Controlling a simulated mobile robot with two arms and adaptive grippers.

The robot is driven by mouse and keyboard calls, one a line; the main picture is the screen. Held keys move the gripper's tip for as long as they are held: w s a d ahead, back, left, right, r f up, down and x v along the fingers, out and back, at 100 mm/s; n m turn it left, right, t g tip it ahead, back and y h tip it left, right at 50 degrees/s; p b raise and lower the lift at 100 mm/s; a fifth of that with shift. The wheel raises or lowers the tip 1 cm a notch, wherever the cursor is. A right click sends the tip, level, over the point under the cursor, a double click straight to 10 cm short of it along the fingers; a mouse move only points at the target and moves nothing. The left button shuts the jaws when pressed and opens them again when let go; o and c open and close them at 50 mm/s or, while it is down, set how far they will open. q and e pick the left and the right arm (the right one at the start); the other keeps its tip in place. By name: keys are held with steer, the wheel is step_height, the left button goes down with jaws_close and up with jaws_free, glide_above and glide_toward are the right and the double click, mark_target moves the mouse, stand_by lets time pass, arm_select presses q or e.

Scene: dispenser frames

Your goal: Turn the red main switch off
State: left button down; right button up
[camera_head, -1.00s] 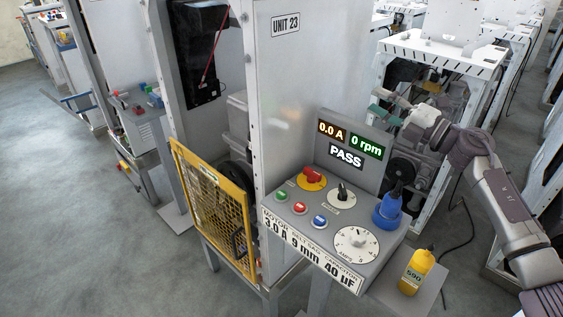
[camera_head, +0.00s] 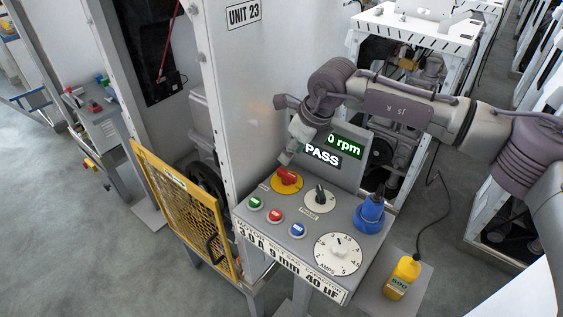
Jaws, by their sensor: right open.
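The red main switch (camera_head: 287,176) is a red rotary handle on a yellow round plate at the back left of the grey control panel (camera_head: 330,217). Its handle lies roughly sideways in the picture. My right arm reaches in from the right and covers part of the display, where "0 rpm" (camera_head: 345,146) and "PASS" (camera_head: 322,154) still show. My left gripper is not in view.
Near the switch are a black phase knob (camera_head: 320,195), green, red and blue buttons (camera_head: 276,216), an amps dial (camera_head: 338,253) and a blue plug (camera_head: 370,214). A yellow mesh guard (camera_head: 182,208) is left of the panel.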

mark_target(281, 169)
steer(key=p+x, duration=0.2)
steer(key=x, duration=0.5)
steer(key=shift+w+a+f, duration=0.1)
steer(key=shift+w, duration=0.05)
steer(key=shift+f, duration=0.3)
steer(key=shift+w+a+f, duration=0.1)
steer(key=shift+w+f, duration=0.05)
steer(key=shift+c, duration=0.2)
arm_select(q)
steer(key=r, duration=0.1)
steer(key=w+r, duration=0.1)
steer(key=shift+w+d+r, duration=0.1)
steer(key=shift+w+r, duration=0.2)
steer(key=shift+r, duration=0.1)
arm_select(e)
jaws_close()
